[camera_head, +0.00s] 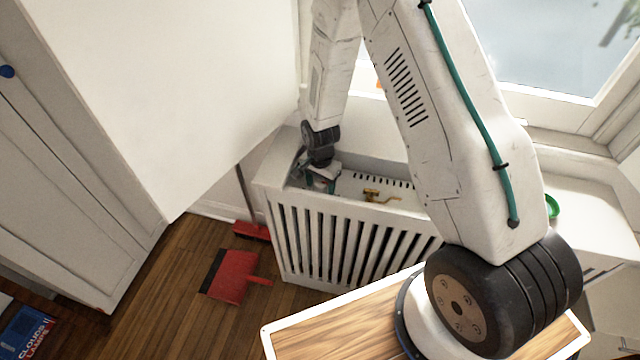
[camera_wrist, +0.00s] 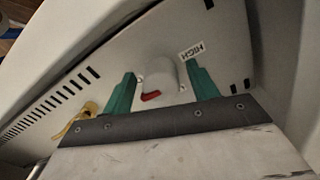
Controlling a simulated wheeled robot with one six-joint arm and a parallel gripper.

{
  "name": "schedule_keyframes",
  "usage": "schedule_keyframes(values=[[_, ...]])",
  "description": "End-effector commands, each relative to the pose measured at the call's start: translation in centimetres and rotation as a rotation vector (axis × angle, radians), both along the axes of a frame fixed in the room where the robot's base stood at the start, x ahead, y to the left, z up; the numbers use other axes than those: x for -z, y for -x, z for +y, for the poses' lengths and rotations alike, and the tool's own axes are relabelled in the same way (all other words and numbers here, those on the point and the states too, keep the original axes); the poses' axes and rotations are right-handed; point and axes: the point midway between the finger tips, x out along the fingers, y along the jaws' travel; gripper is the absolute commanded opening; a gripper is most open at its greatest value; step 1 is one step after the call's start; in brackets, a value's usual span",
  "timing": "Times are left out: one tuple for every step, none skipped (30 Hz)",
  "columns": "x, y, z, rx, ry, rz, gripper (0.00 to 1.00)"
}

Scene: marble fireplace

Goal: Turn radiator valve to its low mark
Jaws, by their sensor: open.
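The radiator valve (camera_wrist: 164,84) is a white round knob with a red pointer (camera_wrist: 151,96) at its lower left in the wrist view. A label reading HIGH (camera_wrist: 192,50) sits up and to the right of it. I see no low mark. My gripper (camera_wrist: 160,70) is open, with one green finger on each side of the knob in the picture; I cannot tell whether either touches it. In the head view my gripper (camera_head: 322,178) reaches into the recessed top of the white radiator cover (camera_head: 330,208), at its left end, and the knob is hidden there.
A brass-yellow fitting (camera_head: 381,196) lies in the recess to the right of my gripper; it also shows in the wrist view (camera_wrist: 88,110). The cover's rim and slotted back panel bound the space. A red dustpan (camera_head: 232,276) and red brush (camera_head: 251,230) lie on the floor.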

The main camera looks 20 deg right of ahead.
Motion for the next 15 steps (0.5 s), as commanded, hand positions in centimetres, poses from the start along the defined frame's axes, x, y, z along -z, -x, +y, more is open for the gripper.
schedule_keyframes(values=[[0.02,-0.01,0.00,0.000,0.000,0.000,0.59],[0.01,-0.01,0.00,0.000,0.000,0.000,0.59],[0.00,-0.01,-0.01,0.000,0.000,0.000,0.59],[0.00,-0.01,-0.01,0.000,0.000,0.000,0.59],[0.00,-0.01,-0.01,0.000,0.000,0.000,0.59],[-0.01,0.00,-0.01,0.000,0.000,0.000,0.51],[-0.01,0.01,-0.01,0.000,0.000,0.000,0.42],[-0.01,0.01,-0.01,0.000,0.000,0.000,0.34],[-0.01,0.01,-0.01,0.000,0.000,0.000,0.23],[-0.01,0.01,-0.01,0.000,0.000,0.000,0.14],[-0.01,0.01,-0.01,0.000,0.000,0.000,0.14],[-0.02,0.01,-0.01,0.000,0.000,0.000,0.14],[-0.02,0.01,-0.01,0.000,0.000,0.000,0.14],[-0.02,0.01,-0.01,-0.001,0.000,0.000,0.14],[-0.02,0.01,-0.01,-0.002,0.000,0.000,0.14]])
